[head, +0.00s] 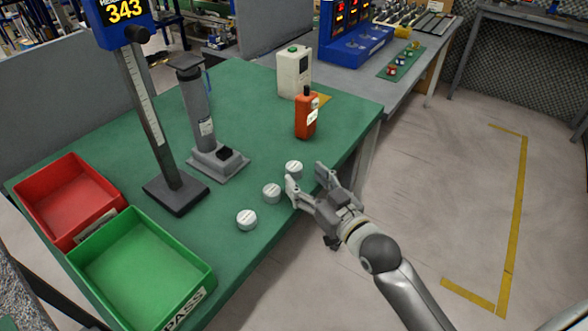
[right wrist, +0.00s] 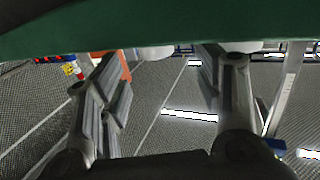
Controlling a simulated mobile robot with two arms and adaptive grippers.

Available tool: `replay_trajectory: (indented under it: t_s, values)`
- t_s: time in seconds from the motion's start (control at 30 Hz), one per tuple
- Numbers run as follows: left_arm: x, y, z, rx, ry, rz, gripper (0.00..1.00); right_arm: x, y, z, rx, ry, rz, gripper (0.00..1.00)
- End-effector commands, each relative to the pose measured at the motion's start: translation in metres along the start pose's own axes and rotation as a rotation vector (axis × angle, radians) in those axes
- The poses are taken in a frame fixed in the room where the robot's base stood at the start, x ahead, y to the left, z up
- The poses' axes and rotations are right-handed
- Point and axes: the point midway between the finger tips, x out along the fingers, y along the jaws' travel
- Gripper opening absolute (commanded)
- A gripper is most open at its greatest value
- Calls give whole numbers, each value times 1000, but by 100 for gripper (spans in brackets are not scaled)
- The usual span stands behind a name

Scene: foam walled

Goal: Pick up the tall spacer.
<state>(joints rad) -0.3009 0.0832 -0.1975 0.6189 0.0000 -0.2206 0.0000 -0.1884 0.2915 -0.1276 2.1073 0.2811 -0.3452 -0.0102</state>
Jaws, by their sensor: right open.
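My right gripper (head: 307,182) is open and empty at the table's right edge, close to the far and middle spacers. In the right wrist view, my open fingers (right wrist: 165,75) point toward the table edge, and parts of white spacers (right wrist: 155,52) show there. My left gripper is not in view.
A red bin (head: 68,197) and a green bin (head: 140,268) stand at the left. A height gauge (head: 175,192), a grey press-like stand (head: 218,163), an orange handheld device (head: 306,117) and a white box (head: 293,72) stand farther back. Bare table (head: 255,100) lies between them.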

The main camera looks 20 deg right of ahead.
Motion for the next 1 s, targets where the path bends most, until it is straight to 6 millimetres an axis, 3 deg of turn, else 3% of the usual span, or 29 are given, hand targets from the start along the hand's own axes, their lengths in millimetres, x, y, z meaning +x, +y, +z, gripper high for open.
replay_trajectory:
  t_s: [0.33, 0.67, 1.0]
  values:
    - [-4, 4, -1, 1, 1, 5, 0, 42, 3, -1, 2, 2, 0, 60]
    - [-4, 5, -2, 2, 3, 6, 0, 48, 3, 0, 0, 0, 0, 60]
    - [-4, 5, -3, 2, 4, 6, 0, 48, 3, 0, 0, 0, 0, 18]
